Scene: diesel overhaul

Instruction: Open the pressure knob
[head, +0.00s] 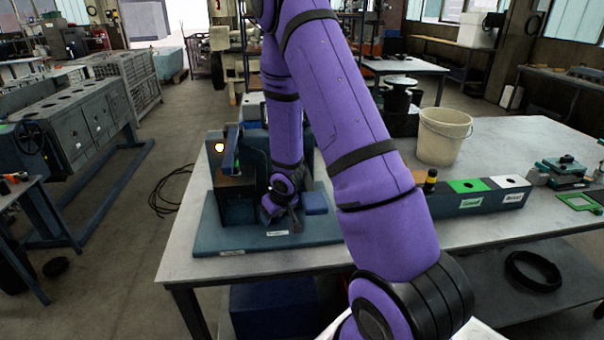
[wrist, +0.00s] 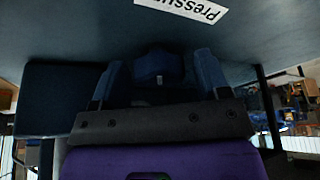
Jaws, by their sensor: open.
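The pressure knob (wrist: 158,70) is a dark blue block-like piece in the wrist view, with a small light mark on its near face. My gripper (wrist: 158,62) is open, with one finger on each side of the knob. Whether the fingers touch it I cannot tell. A white label reading "Pressu…" (wrist: 183,8) lies just beyond the knob, upside down and cut off. In the head view my gripper (head: 284,217) is low over the blue test stand's base plate (head: 222,237), and the knob is hidden behind it.
A small blue block (head: 315,202) is close on the right. On the grey table (head: 200,266) are a bucket (head: 443,140) and a sorting box (head: 455,208) with green and white tops.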

